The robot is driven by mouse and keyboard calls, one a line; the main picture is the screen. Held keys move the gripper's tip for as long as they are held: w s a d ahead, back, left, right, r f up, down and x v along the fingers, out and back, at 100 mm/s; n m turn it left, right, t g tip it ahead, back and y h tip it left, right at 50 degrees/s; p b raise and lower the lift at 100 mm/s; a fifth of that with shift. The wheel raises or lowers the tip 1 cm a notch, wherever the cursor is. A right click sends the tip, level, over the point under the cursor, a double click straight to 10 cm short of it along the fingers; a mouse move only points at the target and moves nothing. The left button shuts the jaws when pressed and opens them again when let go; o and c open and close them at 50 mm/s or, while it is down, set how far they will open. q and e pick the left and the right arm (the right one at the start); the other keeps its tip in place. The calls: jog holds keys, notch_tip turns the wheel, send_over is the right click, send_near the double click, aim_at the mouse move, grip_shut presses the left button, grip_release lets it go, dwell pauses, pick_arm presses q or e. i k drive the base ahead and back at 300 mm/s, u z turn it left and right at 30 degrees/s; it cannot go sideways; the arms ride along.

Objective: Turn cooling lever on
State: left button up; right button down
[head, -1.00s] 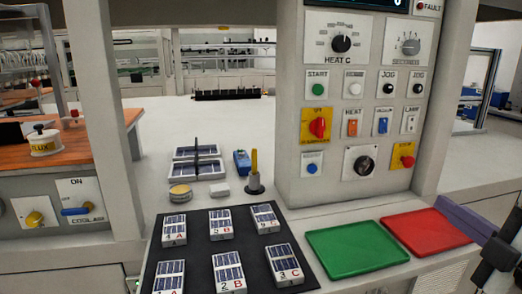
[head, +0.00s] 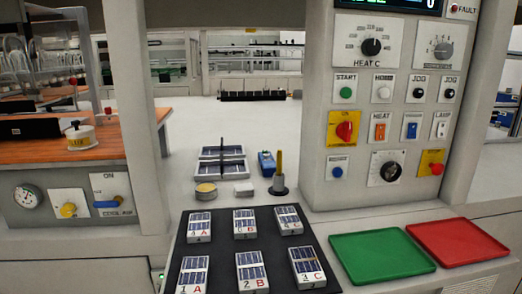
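The cooling lever (head: 107,204) is a blue handle on a white plate (head: 112,188) at the left, on the grey front panel below the orange bench. The plate reads "ON" at its top and has a "COOLANT"-like label, partly hard to read, at its bottom. The blue handle lies roughly level, pointing left. Neither of my grippers shows in the head view, so nothing is seen touching the lever.
A yellow knob (head: 68,210) and a round gauge (head: 28,197) sit left of the lever. A grey post (head: 135,130) stands just right of it. A black mat (head: 212,254) with several small panels, a green tray (head: 382,258) and a red tray (head: 457,243) lie to the right.

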aim_at(116, 201)
jog(key=u, duration=0.4)
jog(key=k, duration=0.55)
jog(key=u, duration=0.85)
jog(key=k, duration=0.65)
jog(key=u, duration=1.25)
jog(key=i, duration=1.05)
jog(key=z, duration=1.05)
jog(key=i, duration=0.65)
jog(key=z, duration=0.7)
